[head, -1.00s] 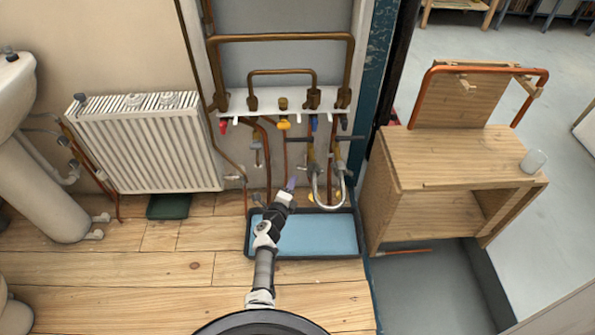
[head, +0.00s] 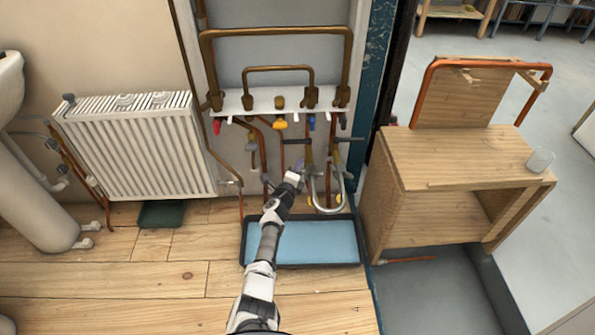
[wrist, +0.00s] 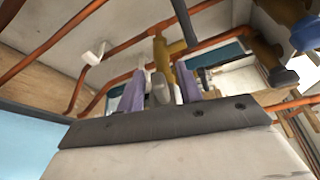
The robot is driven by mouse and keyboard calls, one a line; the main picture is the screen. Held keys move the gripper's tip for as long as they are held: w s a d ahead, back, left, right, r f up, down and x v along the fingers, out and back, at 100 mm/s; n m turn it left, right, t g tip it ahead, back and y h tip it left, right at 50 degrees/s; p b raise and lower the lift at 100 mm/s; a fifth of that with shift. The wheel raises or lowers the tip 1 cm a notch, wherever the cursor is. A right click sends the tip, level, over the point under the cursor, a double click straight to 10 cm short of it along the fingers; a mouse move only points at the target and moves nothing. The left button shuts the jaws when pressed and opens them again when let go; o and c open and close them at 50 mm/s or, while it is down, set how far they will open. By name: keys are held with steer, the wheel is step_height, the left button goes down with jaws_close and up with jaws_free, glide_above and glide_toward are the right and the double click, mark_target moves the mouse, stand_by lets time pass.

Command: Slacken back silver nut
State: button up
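My gripper (head: 297,171) is raised in front of the pipework, just left of the silver U-shaped hose (head: 315,190). In the wrist view its two purple fingers (wrist: 160,88) stand apart. The back silver nut cannot be picked out for certain; my gripper and the pipes cover much of that area in the head view.
A blue tray with a dark rim (head: 302,265) lies on the floor under the pipes. A white radiator (head: 135,145) stands at left and a wooden bench (head: 455,160) at right. Copper pipes (wrist: 110,50) and a dark blue handle (wrist: 306,33) crowd my gripper.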

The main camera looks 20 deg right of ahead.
jaws_close()
steer(key=shift+f+n+b, duration=0.5)
steer(key=shift+f+b, duration=0.15)
steer(key=shift+b, duration=0.55)
steer(key=n+b, duration=0.1)
steer(key=n+t+h+b, duration=0.1)
steer(key=b, duration=0.1)
steer(key=shift+f+n+b, duration=0.3)
steer(key=shift+n, duration=0.1)
jaws_free()
steer(key=shift+r, duration=0.15)
